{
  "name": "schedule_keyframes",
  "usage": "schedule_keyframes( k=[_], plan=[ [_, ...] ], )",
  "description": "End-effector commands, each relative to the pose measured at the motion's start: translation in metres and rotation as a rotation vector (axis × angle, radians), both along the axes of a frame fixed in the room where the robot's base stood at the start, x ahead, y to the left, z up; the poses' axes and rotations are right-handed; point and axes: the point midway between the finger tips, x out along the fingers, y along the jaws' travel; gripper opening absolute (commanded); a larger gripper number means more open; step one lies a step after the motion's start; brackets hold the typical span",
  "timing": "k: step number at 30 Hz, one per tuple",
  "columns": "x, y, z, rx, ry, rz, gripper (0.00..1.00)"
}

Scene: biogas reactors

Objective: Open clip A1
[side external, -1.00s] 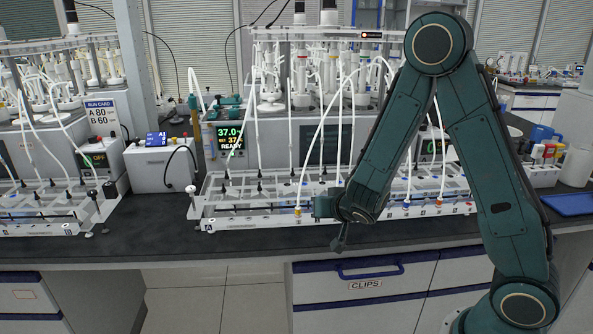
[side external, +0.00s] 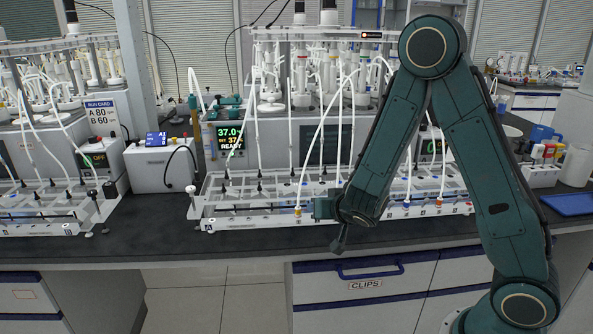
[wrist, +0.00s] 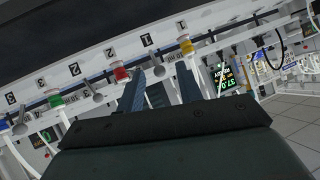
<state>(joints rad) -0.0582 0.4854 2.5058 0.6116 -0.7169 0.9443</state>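In the wrist view a row of coloured fittings runs along the white rack front, with numbers above. The yellow fitting (wrist: 186,47) sits by the number 1, the red fitting (wrist: 122,74) by a 2. A grey round-ended lever (wrist: 158,71) lies between them; I cannot tell for certain that it is clip A1. My gripper (wrist: 161,77) has its two blue-grey fingers apart, one either side of this lever, with nothing visibly gripped. In the side view the yellow fitting (side external: 298,211) is just left of my gripper (side external: 318,208); its fingers are not clear there.
The white rack (side external: 245,223) with tubes stands along the bench front. The green fitting (wrist: 56,101) and another lever (wrist: 99,96) are close by on the rack. A second rack (side external: 45,229) stands left. The bench front strip (side external: 200,243) is clear.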

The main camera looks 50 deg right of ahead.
Motion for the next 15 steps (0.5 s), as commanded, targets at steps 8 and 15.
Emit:
schedule_keyframes(
  k=[8, 15],
  plan=[
    [0.0, 0.0, 0.005, 0.001, 0.0, -0.001, 0.36],
    [0.0, 0.0, 0.021, 0.001, -0.003, -0.002, 0.36]
  ],
)
